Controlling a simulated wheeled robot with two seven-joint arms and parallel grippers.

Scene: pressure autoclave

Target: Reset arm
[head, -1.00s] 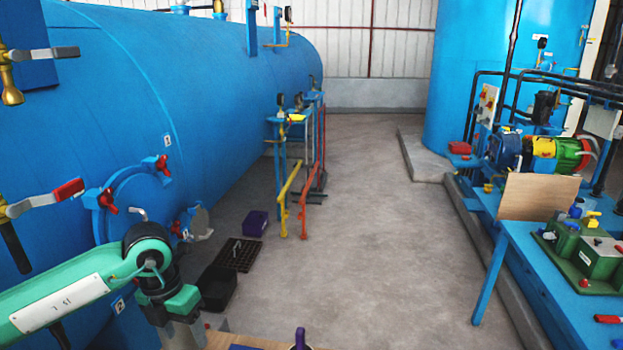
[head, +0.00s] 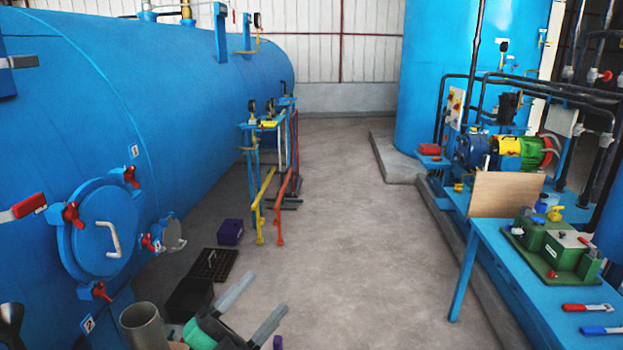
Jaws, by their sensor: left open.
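My left gripper (head: 268,292) is at the bottom of the head view, left of centre. Its two grey fingers are spread apart and point up and to the right, with only floor visible between them. It is open and empty. The round blue hatch (head: 88,236) of the big blue autoclave tank (head: 190,85) is at the left, with red clamps around its rim and a pale handle. The gripper is to the right of the hatch and lower in the picture, apart from it. My right gripper is not in view.
A black crate (head: 188,299), a black grate (head: 213,264) and a purple box (head: 230,232) lie on the floor beside the tank. Yellow and red rails (head: 262,205) stand beyond. A blue table (head: 488,240) with a green device is at the right. The middle floor is clear.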

